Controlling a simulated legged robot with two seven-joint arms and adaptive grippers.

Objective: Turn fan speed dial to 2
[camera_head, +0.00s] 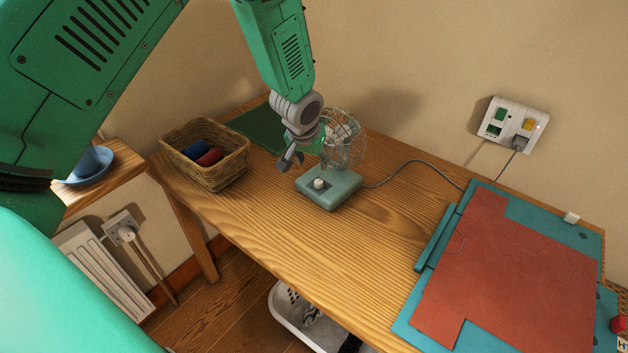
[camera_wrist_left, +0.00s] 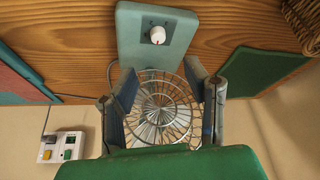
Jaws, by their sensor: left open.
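A small desk fan with a green base (camera_head: 330,190) and a wire cage (camera_head: 345,140) stands on the wooden desk. Its white speed dial (camera_head: 319,183) sits on top of the base, towards the front. The dial also shows in the left wrist view (camera_wrist_left: 157,35), with small marks around it too small to read. My left gripper (camera_head: 290,160) is above and behind the dial, beside the cage and apart from the dial. In the left wrist view its two fingers (camera_wrist_left: 168,82) are spread with the cage seen between them; it is open and empty. My right gripper is not in view.
A wicker basket (camera_head: 207,170) with blue and red items stands left of the fan. A grey cord runs from the fan to a wall socket (camera_head: 513,124). A teal and red desk mat (camera_head: 500,270) covers the right of the desk. The desk (camera_head: 285,235) is clear in front of the fan.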

